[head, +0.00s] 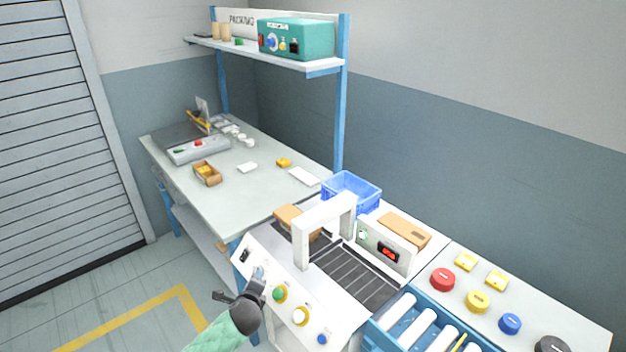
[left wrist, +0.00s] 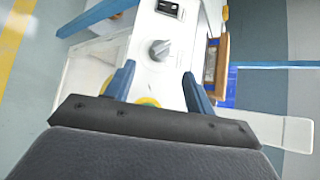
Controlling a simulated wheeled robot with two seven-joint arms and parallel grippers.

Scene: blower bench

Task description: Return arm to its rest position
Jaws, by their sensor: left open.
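My left gripper (head: 238,284) is in front of the sloped white control panel (head: 335,310) of the conveyor machine, near its left end. In the left wrist view the two blue fingers (left wrist: 158,88) are spread apart with nothing held between them. A grey knob (left wrist: 160,50) on the panel shows just beyond the fingertips, apart from them as far as I can see. A black rocker switch (left wrist: 168,8) lies farther up. A green button with a yellow ring (left wrist: 148,102) is partly hidden behind the gripper body. My right gripper is in neither view.
The green button (head: 279,294), white button (head: 300,316) and blue knob (head: 322,339) line the panel to the right. A white arch (head: 325,213) spans the dark belt, with a cardboard box (head: 288,215) beside it. The floor at left is free.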

